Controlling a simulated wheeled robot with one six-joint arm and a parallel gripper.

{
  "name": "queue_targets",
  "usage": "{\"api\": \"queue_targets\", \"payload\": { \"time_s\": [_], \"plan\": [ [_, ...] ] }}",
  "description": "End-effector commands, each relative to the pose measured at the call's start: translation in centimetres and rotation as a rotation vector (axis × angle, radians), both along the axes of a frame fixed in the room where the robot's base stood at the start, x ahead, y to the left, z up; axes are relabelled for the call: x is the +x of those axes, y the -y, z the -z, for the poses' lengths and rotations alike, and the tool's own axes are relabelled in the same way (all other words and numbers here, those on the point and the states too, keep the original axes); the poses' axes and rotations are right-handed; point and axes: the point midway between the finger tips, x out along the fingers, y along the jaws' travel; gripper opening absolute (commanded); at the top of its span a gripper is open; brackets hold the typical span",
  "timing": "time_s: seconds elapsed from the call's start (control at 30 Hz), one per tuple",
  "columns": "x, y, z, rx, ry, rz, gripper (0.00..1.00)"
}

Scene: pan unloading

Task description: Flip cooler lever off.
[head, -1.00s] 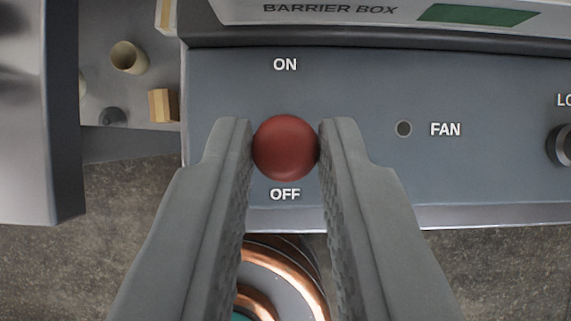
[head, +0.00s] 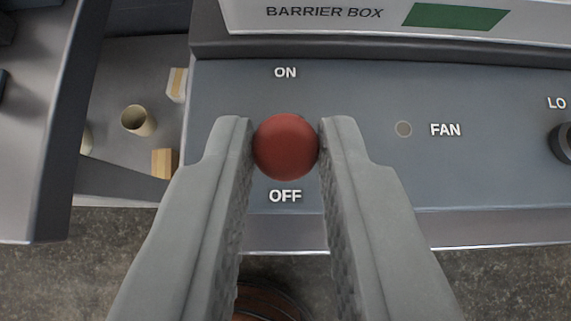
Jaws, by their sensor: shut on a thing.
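The cooler lever shows as a round red knob (head: 286,147) on the grey-blue panel (head: 365,90), between the words ON above and OFF below. It appears a little nearer to OFF. My gripper (head: 286,146) is shut on the red knob, with one finger touching each side. The lever's shaft is hidden behind the knob.
A box face labelled BARRIER BOX with a green display (head: 455,16) stands behind the panel. A dark knob (head: 563,143) is at the right edge. At left are a beige cup (head: 138,120), a wooden block (head: 165,163) and a grey metal housing (head: 45,150).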

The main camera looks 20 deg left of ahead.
Motion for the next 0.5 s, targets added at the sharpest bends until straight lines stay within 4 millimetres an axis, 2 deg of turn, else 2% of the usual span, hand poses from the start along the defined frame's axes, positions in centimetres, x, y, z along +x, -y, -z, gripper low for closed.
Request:
{"api": "queue_targets", "payload": {
  "time_s": [0.17,0.2,0.3,0.5],
  "plan": [
    [-0.02,0.0,0.1,0.001,-0.002,0.0,0.0],
    [-0.02,0.01,0.11,0.001,-0.003,0.0,0.25],
    [-0.02,0.0,0.1,0.001,-0.002,0.0,0.41],
    [-0.02,-0.01,0.07,0.001,-0.002,0.0,0.41]
  ]
}}
